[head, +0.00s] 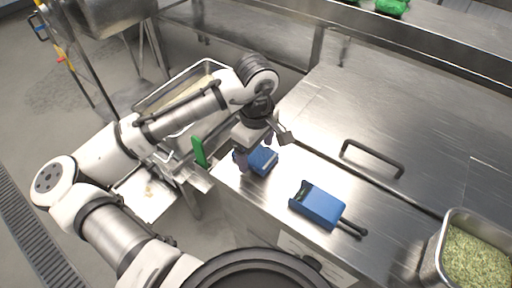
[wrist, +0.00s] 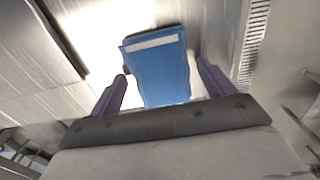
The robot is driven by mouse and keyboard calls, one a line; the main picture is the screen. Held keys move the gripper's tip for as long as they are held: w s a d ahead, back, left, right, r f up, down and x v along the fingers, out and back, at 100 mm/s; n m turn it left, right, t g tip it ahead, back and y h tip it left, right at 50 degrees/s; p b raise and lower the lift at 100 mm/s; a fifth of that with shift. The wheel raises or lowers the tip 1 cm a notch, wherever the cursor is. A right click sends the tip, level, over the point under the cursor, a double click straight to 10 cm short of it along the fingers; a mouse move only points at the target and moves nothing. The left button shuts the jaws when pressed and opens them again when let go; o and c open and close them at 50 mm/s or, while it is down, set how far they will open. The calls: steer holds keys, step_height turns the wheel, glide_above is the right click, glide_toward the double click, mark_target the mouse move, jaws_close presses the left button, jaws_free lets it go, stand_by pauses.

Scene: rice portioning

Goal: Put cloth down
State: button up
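The blue folded cloth (head: 263,161) is at the counter's left end, near its front edge. In the wrist view the cloth (wrist: 160,75) shows a white stripe and lies between my two purple fingers. My gripper (head: 254,158) points down at the cloth. In the wrist view my gripper (wrist: 162,75) has its fingers spread, with a visible gap between the right finger and the cloth. The left finger is very close to the cloth's edge, and I cannot tell if it touches. The cloth appears to rest on the steel counter.
A blue tool with a black handle (head: 318,205) lies on the steel counter (head: 360,120) right of the cloth. A black bar handle (head: 372,158) is behind it. A steel pan of green flakes (head: 439,252) stands at the right. A green upright piece (head: 199,151) is left of the counter.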

mark_target(256, 153)
step_height(256, 153, up, 12)
steer(key=b, duration=0.1)
steer(key=shift+r, duration=0.2)
stand_by(0.4)
